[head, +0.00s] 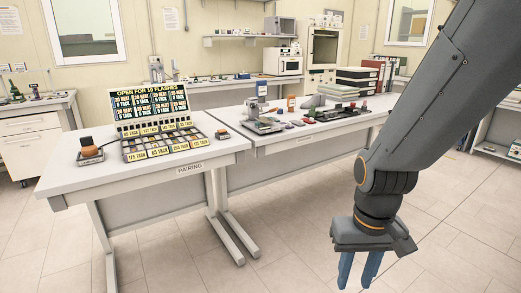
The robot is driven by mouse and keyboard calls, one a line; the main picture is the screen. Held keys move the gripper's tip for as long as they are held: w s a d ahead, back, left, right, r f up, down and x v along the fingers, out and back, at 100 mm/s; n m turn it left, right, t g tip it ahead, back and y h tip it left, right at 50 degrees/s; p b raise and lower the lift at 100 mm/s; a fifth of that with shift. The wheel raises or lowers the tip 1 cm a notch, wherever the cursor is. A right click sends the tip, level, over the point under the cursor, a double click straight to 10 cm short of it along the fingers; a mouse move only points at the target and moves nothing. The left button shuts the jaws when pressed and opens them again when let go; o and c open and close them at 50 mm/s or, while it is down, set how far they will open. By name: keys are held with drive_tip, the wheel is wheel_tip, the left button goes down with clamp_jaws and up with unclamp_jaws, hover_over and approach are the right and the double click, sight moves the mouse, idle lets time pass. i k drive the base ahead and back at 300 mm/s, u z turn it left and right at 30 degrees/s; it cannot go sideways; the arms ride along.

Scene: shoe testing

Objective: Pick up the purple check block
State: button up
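I cannot make out a purple check block in the head view; at this size the small pieces are hard to tell apart. A compartment tray (168,158) with yellow labels along its front sits on the near table, marked PAIRING. Its compartments hold small pieces whose colours are unclear. My gripper (358,272) hangs at the lower right with its blue fingers pointing down and apart. It is empty, over the floor in front of the tables, well right of the tray.
A sign board (148,101) stands behind the tray. A small device with an orange-brown top (89,150) is at the left, and a small dark block (221,134) at the right. The adjoining table (262,146) carries tools, small parts and stacked binders. Floor in front is clear.

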sight(288, 125)
drive_tip(key=z, duration=0.15)
drive_tip(key=i, duration=2.95)
drive_tip(key=u, duration=0.1)
